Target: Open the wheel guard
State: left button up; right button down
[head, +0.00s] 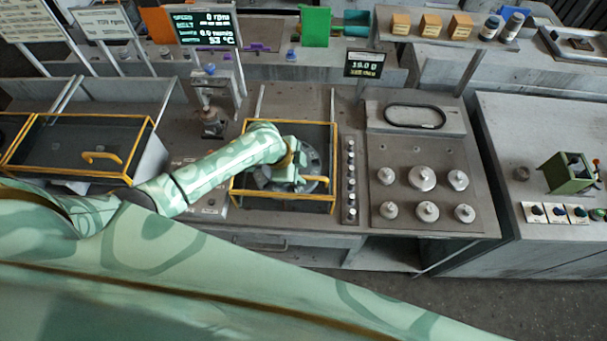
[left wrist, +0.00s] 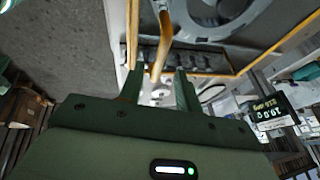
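The wheel guard is a clear box with a yellow frame (head: 335,150) at the middle of the bench, and it looks closed over a grey wheel (head: 262,176). The wheel also shows at the top of the left wrist view (left wrist: 215,18). My left gripper (head: 293,172) is over the guard's front part in the head view and hides much of its handle. In the left wrist view the yellow handle (left wrist: 162,45) runs down toward the space between my parted fingers (left wrist: 159,78). I cannot tell whether they touch it. My right gripper is out of view.
Another yellow-framed guard (head: 80,119) with a yellow handle (head: 101,157) is at the left. A panel with several round grey weights (head: 422,179) lies to the right. Display screens (head: 202,27) (head: 364,65) stand behind the guard.

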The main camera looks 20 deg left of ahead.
pick_arm(q)
jog(key=shift+x, duration=1.4)
